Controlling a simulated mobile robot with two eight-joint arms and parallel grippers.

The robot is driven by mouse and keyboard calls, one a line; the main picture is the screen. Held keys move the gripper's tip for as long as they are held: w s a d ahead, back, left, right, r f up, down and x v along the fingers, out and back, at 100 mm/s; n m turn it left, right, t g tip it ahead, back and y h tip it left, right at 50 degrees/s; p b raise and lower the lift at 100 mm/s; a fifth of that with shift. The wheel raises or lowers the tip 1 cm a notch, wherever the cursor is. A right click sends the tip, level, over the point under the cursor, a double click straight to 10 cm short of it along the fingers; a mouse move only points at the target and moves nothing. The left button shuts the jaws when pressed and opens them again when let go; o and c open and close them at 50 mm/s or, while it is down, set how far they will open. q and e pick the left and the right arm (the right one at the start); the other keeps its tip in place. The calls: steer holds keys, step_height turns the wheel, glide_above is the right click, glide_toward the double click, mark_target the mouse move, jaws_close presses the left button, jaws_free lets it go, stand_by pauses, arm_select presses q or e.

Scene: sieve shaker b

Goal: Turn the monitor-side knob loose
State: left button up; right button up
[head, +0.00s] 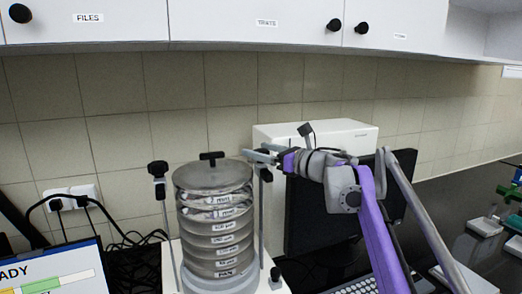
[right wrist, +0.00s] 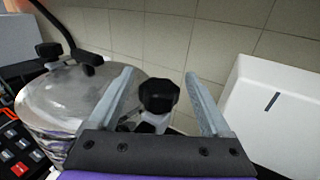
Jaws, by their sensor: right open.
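The sieve stack (head: 215,225) stands on the shaker, clamped under a round metal lid with a black top handle (head: 211,157). The monitor-side knob (right wrist: 158,95) is black and faceted, on top of the rod right of the stack. In the head view this knob (head: 265,173) is partly hidden by my right gripper (head: 258,153). My right gripper (right wrist: 158,78) is open, with one finger on each side of the knob. I see gaps between the fingers and the knob in the right wrist view. My left gripper is not in view.
The other black knob (head: 158,168) tops the rod left of the stack. A dark monitor (head: 310,215) and a white box (head: 345,133) stand behind my right arm. A keyboard (head: 368,284) lies in front of the monitor. Wall cabinets (head: 240,22) hang above.

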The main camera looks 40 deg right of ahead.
jaws_close()
stand_by(0.4)
